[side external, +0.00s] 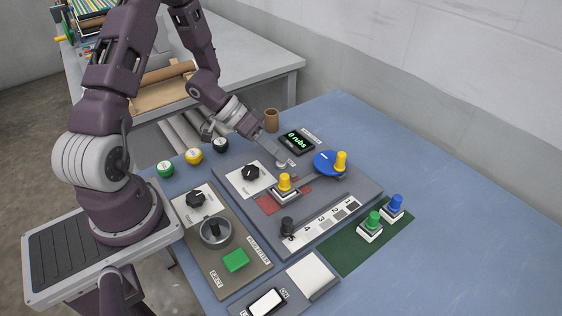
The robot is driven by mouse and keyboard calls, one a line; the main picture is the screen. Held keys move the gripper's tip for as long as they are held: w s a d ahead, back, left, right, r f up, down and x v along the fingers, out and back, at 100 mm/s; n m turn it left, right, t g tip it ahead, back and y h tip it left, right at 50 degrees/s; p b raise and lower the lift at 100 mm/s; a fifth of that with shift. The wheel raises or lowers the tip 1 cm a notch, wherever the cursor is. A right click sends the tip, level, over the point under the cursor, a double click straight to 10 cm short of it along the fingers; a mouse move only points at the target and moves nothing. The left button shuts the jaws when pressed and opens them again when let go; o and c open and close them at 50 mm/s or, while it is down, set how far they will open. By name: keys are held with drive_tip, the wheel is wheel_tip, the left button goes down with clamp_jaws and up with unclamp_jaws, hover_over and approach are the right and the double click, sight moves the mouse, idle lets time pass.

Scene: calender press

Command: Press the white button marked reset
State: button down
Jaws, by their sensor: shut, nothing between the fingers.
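My gripper (277,158) is shut and empty, pointing down over the back of the grey panel (228,170). A small pale round button (281,164) lies right at its fingertips, partly hidden by them. A small label (291,162) sits beside it, too small to read. I cannot tell whether the fingertips touch the button or hover just above it. A black display (297,141) behind and to the right reads "0 rubs" in green.
A blue disc with a yellow knob (341,160) and a yellow-handled stamp (284,183) stand close by on the panel. A brown cup (271,120) stands behind. Green (371,226) and blue (393,207) stamps stand on a green mat. The right of the table is clear.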

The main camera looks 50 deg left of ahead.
sight(277, 162)
drive_tip(key=shift+r, duration=0.75)
drive_tip(key=shift+r, duration=0.1)
drive_tip(key=shift+r, duration=2.4)
